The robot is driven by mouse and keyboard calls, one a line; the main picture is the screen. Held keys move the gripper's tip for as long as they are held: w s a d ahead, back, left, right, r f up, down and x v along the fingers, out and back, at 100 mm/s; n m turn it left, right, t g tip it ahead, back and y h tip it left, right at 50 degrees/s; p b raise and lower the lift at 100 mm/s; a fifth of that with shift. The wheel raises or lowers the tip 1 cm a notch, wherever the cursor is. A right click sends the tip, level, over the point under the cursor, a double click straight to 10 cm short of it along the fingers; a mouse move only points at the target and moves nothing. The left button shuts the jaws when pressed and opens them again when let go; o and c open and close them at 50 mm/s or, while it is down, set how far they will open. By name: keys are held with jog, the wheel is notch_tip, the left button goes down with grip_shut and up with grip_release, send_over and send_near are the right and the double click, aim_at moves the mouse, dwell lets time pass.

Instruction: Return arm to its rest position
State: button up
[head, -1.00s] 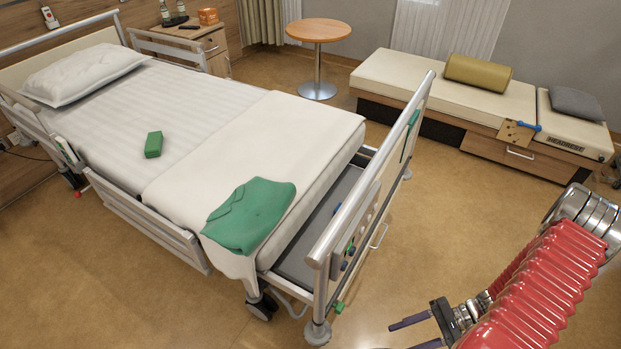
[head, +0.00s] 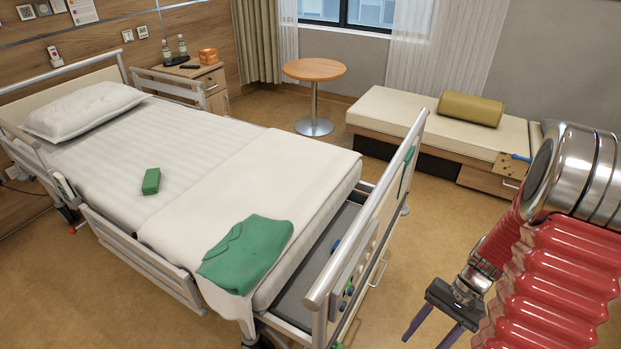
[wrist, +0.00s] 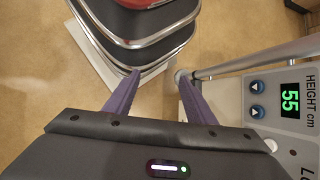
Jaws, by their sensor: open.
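My gripper (head: 434,325) is at the lower right in the head view, on the end of my red ribbed arm. Its two purple fingers stand apart with nothing between them, hanging over bare floor to the right of the bed's foot end. In the wrist view, my gripper (wrist: 152,92) points down with both purple fingers spread and empty. My arm is folded up close on the right side of the head view, and its upper part hides some of what lies behind it.
A bench (head: 400,112) and round table (head: 314,69) stand behind. The middle floor is clear.

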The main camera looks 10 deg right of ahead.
jog(key=a+r+n+t+h, duration=0.2)
jog(key=a+r, duration=0.3)
jog(key=r, duration=0.4)
jog(key=a+r+n+t+h, duration=0.2)
jog(key=a+r, duration=0.3)
jog(key=r, duration=0.5)
jog(key=a+r+n+t+h, duration=0.1)
jog(key=a+r+n+t, duration=0.2)
jog(key=r, duration=0.7)
jog(key=shift+a+n+t+h, duration=0.4)
jog(key=shift+a+t, duration=0.4)
jog(key=shift+a, duration=0.35)
